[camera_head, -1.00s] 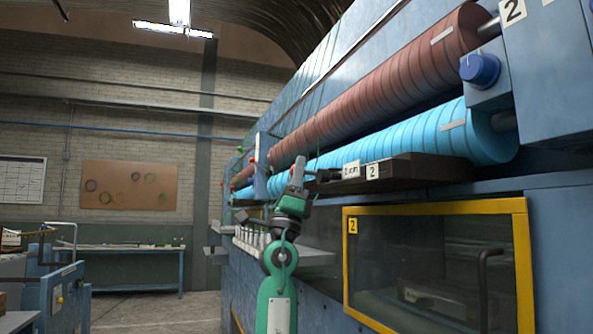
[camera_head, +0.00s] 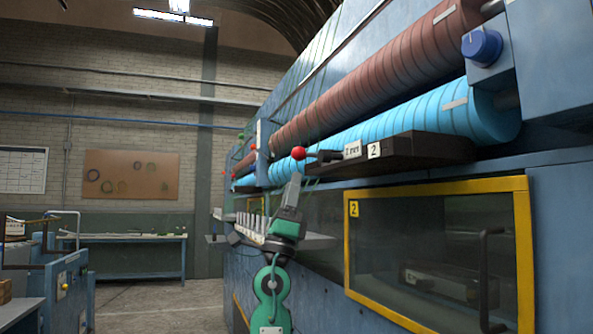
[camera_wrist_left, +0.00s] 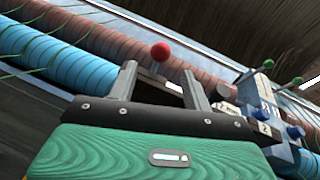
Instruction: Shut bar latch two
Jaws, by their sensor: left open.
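Bar latch two is a dark bar (camera_head: 410,154) with a red ball knob (camera_head: 299,153) at its left end and white labels, one marked 2. It lies along the machine below the blue roller. My left gripper (camera_head: 294,187) is just below the red knob, fingers pointing up; the gap between them in depth is hard to judge. In the left wrist view the open fingers (camera_wrist_left: 158,72) are empty, and the red knob (camera_wrist_left: 161,52) shows beyond and between their tips. My right gripper is not in view.
A yellow-framed window (camera_head: 437,258) marked 2, with a dark handle, sits under the bar. A blue dial (camera_head: 481,47) is at upper right. A ledge with several white pieces (camera_head: 252,226) stands behind my left arm. Open floor (camera_head: 160,305) lies at left.

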